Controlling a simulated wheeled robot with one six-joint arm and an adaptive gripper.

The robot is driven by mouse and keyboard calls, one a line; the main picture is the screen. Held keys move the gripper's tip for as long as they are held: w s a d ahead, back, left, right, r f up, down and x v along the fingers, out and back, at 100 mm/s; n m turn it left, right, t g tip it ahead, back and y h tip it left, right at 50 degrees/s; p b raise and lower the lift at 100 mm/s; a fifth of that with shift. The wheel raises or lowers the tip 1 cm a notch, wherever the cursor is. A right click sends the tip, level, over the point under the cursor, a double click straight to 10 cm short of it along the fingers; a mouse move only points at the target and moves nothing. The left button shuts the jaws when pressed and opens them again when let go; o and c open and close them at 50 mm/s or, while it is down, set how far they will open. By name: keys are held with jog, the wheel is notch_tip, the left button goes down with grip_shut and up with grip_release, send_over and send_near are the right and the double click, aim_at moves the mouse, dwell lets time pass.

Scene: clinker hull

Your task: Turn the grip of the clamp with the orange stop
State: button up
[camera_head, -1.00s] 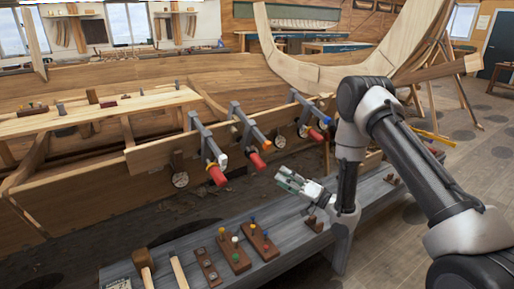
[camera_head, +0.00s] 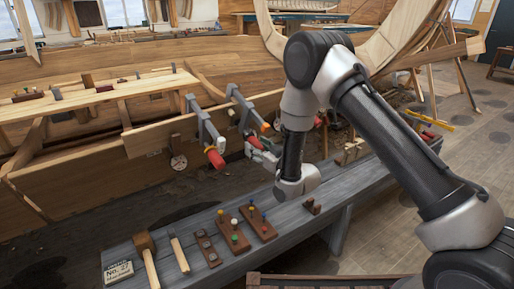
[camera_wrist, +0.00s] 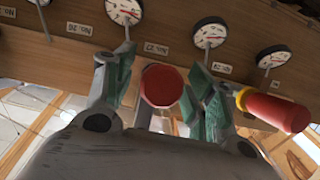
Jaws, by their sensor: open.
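The clamp with the orange stop (camera_head: 264,127) is the middle one on the hull's plank in the head view. Its bar (camera_head: 242,101) slopes toward me, and my gripper hides much of its red grip. My gripper (camera_head: 256,147) is just below the orange stop. In the wrist view a red grip (camera_wrist: 162,86) is seen end-on between the open green-padded fingers of my gripper (camera_wrist: 163,65). I cannot tell whether the pads touch it. A second red grip with a yellow collar (camera_wrist: 275,108) is beside the right finger.
The clamp with the white stop (camera_head: 221,145) is close on the left. My arm mostly hides the clamp on the right. Dials (camera_wrist: 209,32) line the plank. The grey bench (camera_head: 190,226) below holds a mallet (camera_head: 145,246) and pegged blocks (camera_head: 262,226).

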jog(key=shift+w+a, duration=0.1)
jog(key=shift+w, duration=0.05)
jog(key=c, duration=1)
jog(key=shift+c, duration=0.2)
jog(key=m+g+y, duration=0.1)
jog(key=m+y, duration=0.1)
jog(key=shift+m+g, duration=0.3)
jog(key=shift+g, duration=0.1)
jog(key=shift+m+g+y, duration=0.5)
jog(key=shift+m+y, duration=0.6)
jog(key=o, duration=1)
